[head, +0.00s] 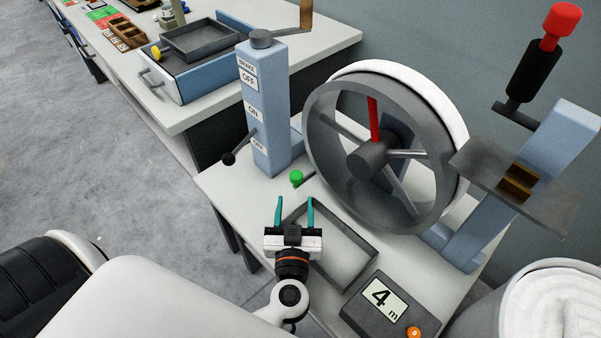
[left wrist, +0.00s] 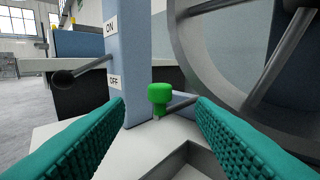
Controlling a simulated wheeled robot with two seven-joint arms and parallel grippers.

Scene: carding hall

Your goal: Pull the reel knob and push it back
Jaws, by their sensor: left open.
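A small green knob (head: 296,177) stands at the foot of a blue post, left of a large grey reel (head: 318,128) with a white rim wrap and a red spoke. In the left wrist view the green knob (left wrist: 159,95) is upright, centred between and beyond the fingertips. My left gripper (head: 295,203), with teal ribbed fingers, is open and empty just short of the knob, pointing at it without contact. My right gripper is not in view.
The blue post (head: 265,125) carries a black-balled lever (head: 229,157) and ON/OFF labels. A shallow grey tray (head: 358,238) lies beneath my left gripper. A counter box (head: 385,308) reading 4 m is at the front. A blue stand (head: 560,145) is right of the reel.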

